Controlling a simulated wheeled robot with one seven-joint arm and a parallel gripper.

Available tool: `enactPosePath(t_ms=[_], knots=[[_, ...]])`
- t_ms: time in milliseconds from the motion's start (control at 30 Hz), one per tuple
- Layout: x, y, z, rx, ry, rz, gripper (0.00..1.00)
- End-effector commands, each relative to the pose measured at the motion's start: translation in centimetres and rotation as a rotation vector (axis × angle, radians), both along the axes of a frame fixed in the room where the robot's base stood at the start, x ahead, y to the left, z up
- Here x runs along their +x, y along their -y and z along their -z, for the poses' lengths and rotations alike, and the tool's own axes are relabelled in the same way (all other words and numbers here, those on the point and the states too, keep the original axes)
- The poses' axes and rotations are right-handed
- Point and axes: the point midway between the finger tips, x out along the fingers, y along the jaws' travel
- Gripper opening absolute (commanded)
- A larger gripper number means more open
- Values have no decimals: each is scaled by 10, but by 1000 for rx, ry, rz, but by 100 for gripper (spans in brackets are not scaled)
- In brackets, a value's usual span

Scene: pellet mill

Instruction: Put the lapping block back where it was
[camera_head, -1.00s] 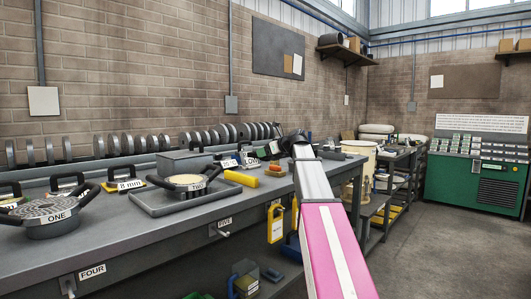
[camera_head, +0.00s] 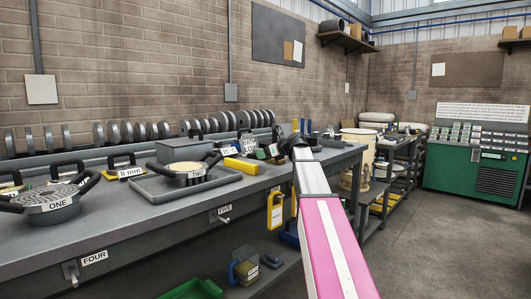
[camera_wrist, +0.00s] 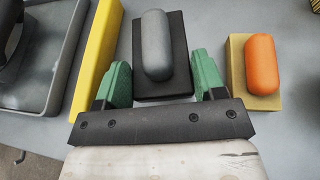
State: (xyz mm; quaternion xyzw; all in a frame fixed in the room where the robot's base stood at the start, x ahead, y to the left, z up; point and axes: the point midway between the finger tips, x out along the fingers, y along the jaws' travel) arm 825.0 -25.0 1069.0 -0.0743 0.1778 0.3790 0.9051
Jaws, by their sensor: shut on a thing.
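In the wrist view, a dark block with a rounded grey handle (camera_wrist: 158,45) lies between the green fingers of my gripper (camera_wrist: 163,82). The fingers are shut on its sides. I cannot tell whether it touches the bench or hangs just above it. A tan block with an orange handle (camera_wrist: 262,65) sits to its right, apart. No label shows which is the lapping block. In the head view, my gripper (camera_head: 301,150) is at the far right end of the bench (camera_head: 150,225), and the held block is hard to make out.
A yellow bar (camera_wrist: 94,50) lies close left of my gripper, with the grey tray (camera_wrist: 60,105) beyond it. The tray holds die TWO (camera_head: 187,170). Die ONE (camera_head: 50,203) stands nearer on the bench. Rings (camera_head: 130,132) line the back. Floor to the right is clear.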

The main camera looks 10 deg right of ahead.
Motion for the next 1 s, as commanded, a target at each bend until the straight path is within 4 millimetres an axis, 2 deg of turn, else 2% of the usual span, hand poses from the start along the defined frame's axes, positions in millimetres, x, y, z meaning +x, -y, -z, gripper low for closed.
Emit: enactPosePath(t_ms=[533, 1000], knots=[[0, 0, 0, 1, 1, 0, 21], [0, 0, 9, 0, 1, 0, 21]])
